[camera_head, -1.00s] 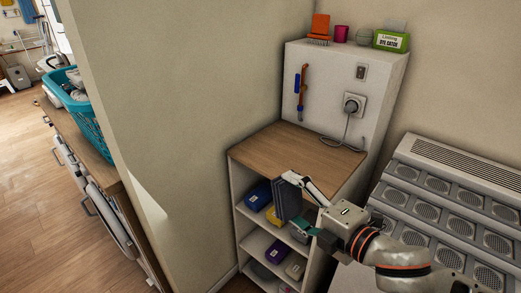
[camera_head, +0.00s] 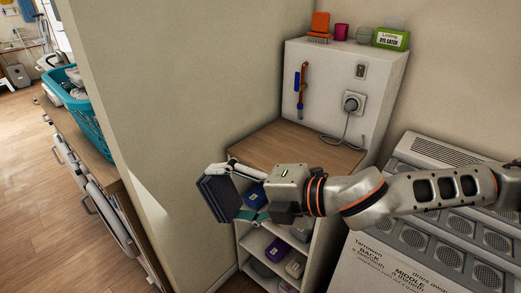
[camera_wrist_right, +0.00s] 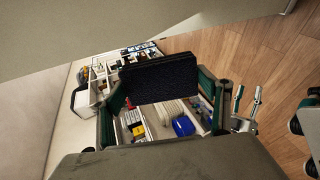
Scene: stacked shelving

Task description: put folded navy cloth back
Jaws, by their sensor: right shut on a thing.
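The folded navy cloth (camera_head: 217,199) is a dark, thick slab, held tilted in front of the left side of the shelf unit. My right gripper (camera_head: 232,192) is shut on it, with a finger on either side. In the right wrist view the cloth (camera_wrist_right: 160,78) spans between the two fingers of the gripper (camera_wrist_right: 161,92). The shelf unit (camera_head: 243,228) has a wooden top and open white compartments. The cloth and gripper hide part of its upper compartment. My left gripper does not show in the head view.
A blue item (camera_head: 256,196) sits in the upper compartment; a purple item (camera_head: 277,250) and a pale item (camera_head: 295,265) sit lower. The wooden top (camera_head: 295,145) is clear. A wall (camera_head: 190,90) stands close left, and a vented grey unit (camera_head: 415,235) stands right.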

